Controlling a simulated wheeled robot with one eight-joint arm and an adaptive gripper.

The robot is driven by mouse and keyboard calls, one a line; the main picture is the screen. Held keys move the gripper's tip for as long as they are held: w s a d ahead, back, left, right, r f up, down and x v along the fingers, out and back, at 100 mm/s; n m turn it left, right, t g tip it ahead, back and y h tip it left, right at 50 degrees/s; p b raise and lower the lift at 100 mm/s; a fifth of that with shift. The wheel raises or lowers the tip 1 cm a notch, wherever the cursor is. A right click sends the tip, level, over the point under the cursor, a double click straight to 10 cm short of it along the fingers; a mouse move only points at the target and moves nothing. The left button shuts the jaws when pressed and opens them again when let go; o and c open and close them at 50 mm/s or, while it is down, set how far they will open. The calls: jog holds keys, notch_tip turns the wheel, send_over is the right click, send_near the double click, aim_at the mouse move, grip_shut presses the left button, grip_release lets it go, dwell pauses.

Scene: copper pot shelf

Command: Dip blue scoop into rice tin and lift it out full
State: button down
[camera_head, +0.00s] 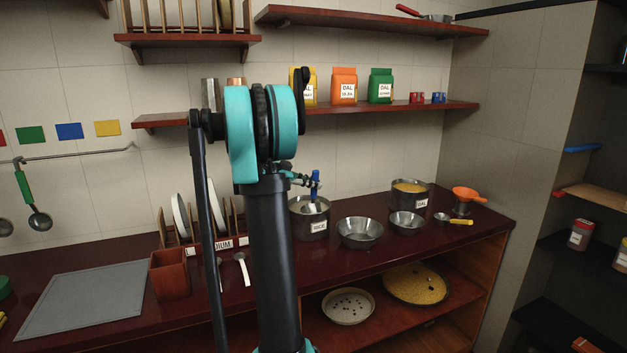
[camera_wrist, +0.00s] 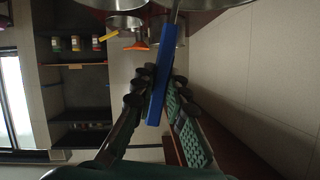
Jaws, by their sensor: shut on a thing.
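The rice tin (camera_head: 310,228) is a metal pot with a RICE label on the counter, right of my arm, with white contents showing at its mouth. My gripper (camera_head: 303,180) is above the tin, shut on the upright handle of the blue scoop (camera_head: 315,187). In the wrist view the blue scoop handle (camera_wrist: 160,77) lies between the fingers of my gripper (camera_wrist: 157,88), and its metal shaft runs off the top. The scoop's lower end reaches the tin's mouth. I cannot tell how deep it sits or whether it holds rice.
Steel bowls (camera_head: 360,232) (camera_head: 406,222) and the DAL tin (camera_head: 410,195) stand to the right, with a yellow-handled scoop (camera_head: 455,221) and an orange funnel (camera_head: 467,195). The plate rack (camera_head: 228,243) is left of the tin. The shelf (camera_head: 350,111) overhangs behind.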

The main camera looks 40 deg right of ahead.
notch_tip(320, 180, down, 3)
jog(key=shift+s+r+m+t+h, duration=0.15)
jog(key=shift+m+t+h, duration=0.15)
jog(key=shift+m+t, duration=0.6)
jog(key=shift+s+a+r+m+t+h, duration=0.15)
jog(key=shift+s+r+m+t+h, duration=0.35)
jog(key=shift+m, duration=0.45)
jog(key=shift+s+a+r+m+t+h, duration=0.25)
jog(key=shift+s+m, duration=0.4)
jog(key=shift+m, duration=0.35)
jog(key=shift+s+a+r+m+t+h, duration=0.1)
jog(key=shift+s+r+m+t+h, duration=0.15)
jog(key=shift+s+r+m+h, duration=0.5)
jog(key=shift+w+f+y, duration=0.15)
jog(key=shift+f+y, duration=0.1)
jog(key=shift+y, duration=0.15)
jog(key=shift+n+y, duration=0.3)
jog(key=shift+n, duration=0.2)
